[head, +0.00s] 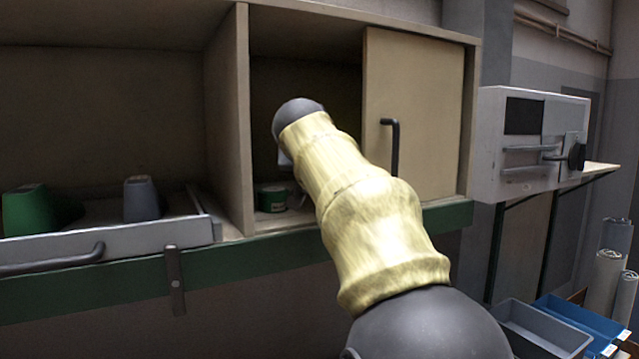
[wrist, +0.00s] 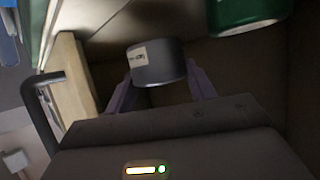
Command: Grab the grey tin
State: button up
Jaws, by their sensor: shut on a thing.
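The grey tin (wrist: 157,66) is a short dark grey cylinder with a small pale label. In the wrist view it sits between the two fingers of my gripper (wrist: 161,78), which is shut on it. Whether it touches the shelf I cannot tell. In the head view my arm reaches into the open cabinet compartment; the arm hides the gripper's fingers and the grey tin.
A green tin (head: 272,198) stands in the same compartment; it also shows in the wrist view (wrist: 245,12). A sliding door (head: 425,110) with a dark handle (head: 394,145) covers the right side. A drawer (head: 100,240) holds green and grey items at left.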

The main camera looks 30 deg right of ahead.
jog(key=s+a+b, duration=0.5)
jog(key=s+a, duration=0.2)
jog(key=s, duration=0.4)
jog(key=shift+s, duration=0.25)
